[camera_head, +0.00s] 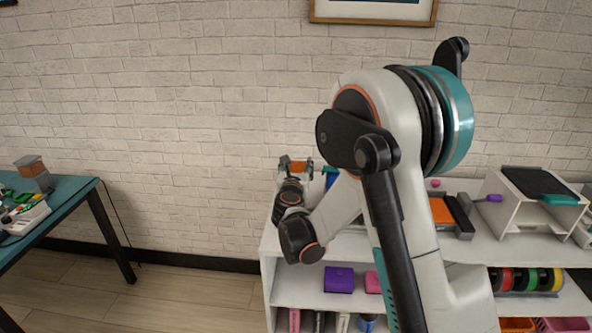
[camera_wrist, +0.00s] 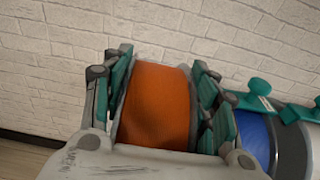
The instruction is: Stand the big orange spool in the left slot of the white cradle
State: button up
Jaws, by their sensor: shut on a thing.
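My gripper (camera_wrist: 160,100) is shut on the big orange spool (camera_wrist: 158,106), which fills the space between its teal-padded fingers in the wrist view. In the head view my gripper (camera_head: 296,168) and the orange spool (camera_head: 298,166) are small, above the left end of the white shelf unit. Just right of the gripper in the wrist view is a blue cylinder (camera_wrist: 254,136) with teal knobbed parts and a pale round body beside it. I cannot tell whether these belong to the white cradle. I cannot make out the cradle's slots; my arm hides part of the shelf top.
The white shelf unit (camera_head: 268,246) has a purple box (camera_head: 339,279) below and a rack of coloured spools (camera_head: 527,280) at right. A white box with a black top (camera_head: 530,190) stands on it. A teal table (camera_head: 80,187) is far left. A brick wall is close behind.

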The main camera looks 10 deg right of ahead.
jog(key=shift+x, duration=1.05)
jog(key=shift+f+b, duration=1.15)
jog(key=shift+f, duration=0.3)
jog(key=o, duration=1.3)
jog(key=shift+s, duration=0.1)
